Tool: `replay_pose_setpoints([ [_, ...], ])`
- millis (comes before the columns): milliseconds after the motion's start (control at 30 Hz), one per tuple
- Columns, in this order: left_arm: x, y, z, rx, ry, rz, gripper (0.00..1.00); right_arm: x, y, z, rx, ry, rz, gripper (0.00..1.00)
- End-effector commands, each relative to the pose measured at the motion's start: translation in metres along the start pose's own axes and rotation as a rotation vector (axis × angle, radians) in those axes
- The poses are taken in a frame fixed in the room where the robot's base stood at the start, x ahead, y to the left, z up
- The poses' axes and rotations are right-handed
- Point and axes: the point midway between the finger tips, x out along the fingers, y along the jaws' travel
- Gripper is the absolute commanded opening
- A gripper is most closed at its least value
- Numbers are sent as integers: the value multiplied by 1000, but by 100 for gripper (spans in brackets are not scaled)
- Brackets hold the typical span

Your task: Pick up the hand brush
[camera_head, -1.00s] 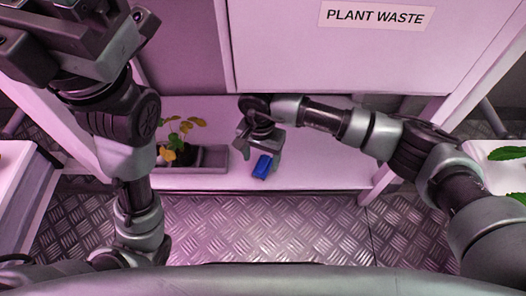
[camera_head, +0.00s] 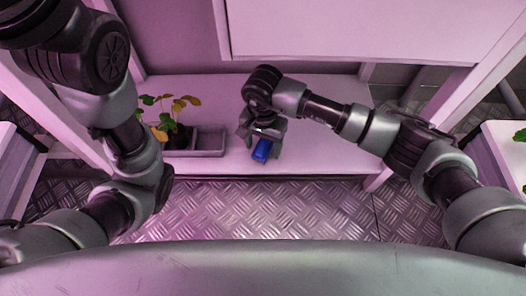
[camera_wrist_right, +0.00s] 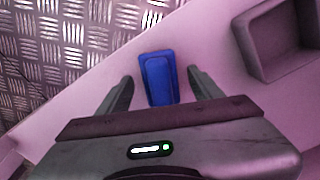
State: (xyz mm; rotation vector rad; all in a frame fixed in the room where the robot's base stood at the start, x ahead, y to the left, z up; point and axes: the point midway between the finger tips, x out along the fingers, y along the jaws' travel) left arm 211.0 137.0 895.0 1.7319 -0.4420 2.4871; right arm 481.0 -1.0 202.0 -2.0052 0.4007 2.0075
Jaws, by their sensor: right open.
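The hand brush shows as a small blue block (camera_head: 262,152) on the pale shelf near its front edge; bristles are not visible. In the right wrist view the blue brush (camera_wrist_right: 158,77) lies between the two fingers of my right gripper (camera_wrist_right: 159,88), with a gap on each side. My right gripper (camera_head: 261,145) is open over the brush in the head view, pointing down. My left arm comes in from the left, but its gripper is outside the picture.
A grey tray (camera_head: 209,142) stands on the shelf (camera_head: 320,140) left of the brush, with a yellow-leaved potted plant (camera_head: 178,125) at its left end. A pale panel rises behind. Metal tread flooring (camera_head: 270,208) lies in front. The shelf right of the brush is clear.

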Motion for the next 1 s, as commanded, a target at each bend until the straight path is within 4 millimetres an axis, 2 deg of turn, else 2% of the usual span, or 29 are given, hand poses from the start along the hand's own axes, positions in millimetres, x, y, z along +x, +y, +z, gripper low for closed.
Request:
replay_pose_setpoints([
  [233,2,0,-1,0,5,1,61,1,0,0,0,0,-1,65],
  [267,2,0,-1,0,5,1,61,1,0,0,0,0,-1,60],
  [467,2,0,-1,0,5,2,61,1,0,0,0,0,-1,4],
  [500,2,0,-1,0,5,2,61,0,0,0,0,1,-1,0],
  [767,2,0,-2,0,6,2,61,0,0,0,1,1,-2,0],
  [1000,5,-2,2,-2,0,-3,61,-12,0,-2,6,2,-2,0],
])
